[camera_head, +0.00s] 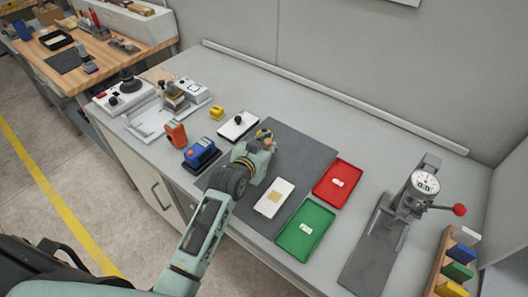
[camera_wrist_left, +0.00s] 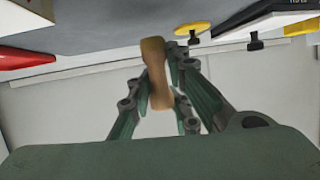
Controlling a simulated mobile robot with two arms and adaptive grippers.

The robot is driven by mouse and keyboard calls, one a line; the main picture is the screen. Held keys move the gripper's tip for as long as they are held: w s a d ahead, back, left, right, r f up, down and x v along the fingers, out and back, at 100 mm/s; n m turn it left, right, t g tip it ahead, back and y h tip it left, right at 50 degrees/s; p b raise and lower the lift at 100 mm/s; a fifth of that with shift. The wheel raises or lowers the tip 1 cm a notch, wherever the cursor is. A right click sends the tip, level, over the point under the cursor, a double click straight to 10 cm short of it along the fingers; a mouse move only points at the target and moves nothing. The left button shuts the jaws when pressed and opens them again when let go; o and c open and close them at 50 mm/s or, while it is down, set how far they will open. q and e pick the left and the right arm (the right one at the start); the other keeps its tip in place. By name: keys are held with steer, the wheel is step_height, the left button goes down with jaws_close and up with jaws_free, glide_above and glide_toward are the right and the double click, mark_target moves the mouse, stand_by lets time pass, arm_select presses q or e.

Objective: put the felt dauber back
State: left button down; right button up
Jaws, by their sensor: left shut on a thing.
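My left gripper (camera_head: 259,149) reaches over the back left part of the dark grey mat. It is shut on a small tan wooden piece with a narrowed waist, which I take to be the felt dauber (camera_head: 266,136). In the left wrist view the dauber (camera_wrist_left: 156,73) stands nearly upright between the fingers (camera_wrist_left: 160,90), apparently clear of any surface. Its felt end cannot be made out. My right gripper is not in view.
A white plate with a black knob (camera_head: 238,126) lies left of the gripper. On the mat (camera_head: 300,150) lies a white block with a tan square (camera_head: 273,198). Red (camera_head: 337,184) and green (camera_head: 305,229) trays lie right.

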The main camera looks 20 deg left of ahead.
arm_select(q)
steer(key=f+b, duration=0.1)
steer(key=f, duration=0.1)
steer(key=shift+s+d+f+b, duration=0.1)
steer(key=shift+d+f+b, duration=0.25)
steer(key=shift+d+b, duration=0.05)
steer(key=shift+w+a+f, duration=0.1)
steer(key=shift+w+a, duration=0.05)
steer(key=shift+w, duration=0.05)
steer(key=shift+w+a, duration=0.15)
steer(key=shift+s, duration=0.3)
steer(key=c, duration=1.9)
jaws_free()
steer(key=shift+f, duration=0.1)
steer(key=shift+o, duration=1.4)
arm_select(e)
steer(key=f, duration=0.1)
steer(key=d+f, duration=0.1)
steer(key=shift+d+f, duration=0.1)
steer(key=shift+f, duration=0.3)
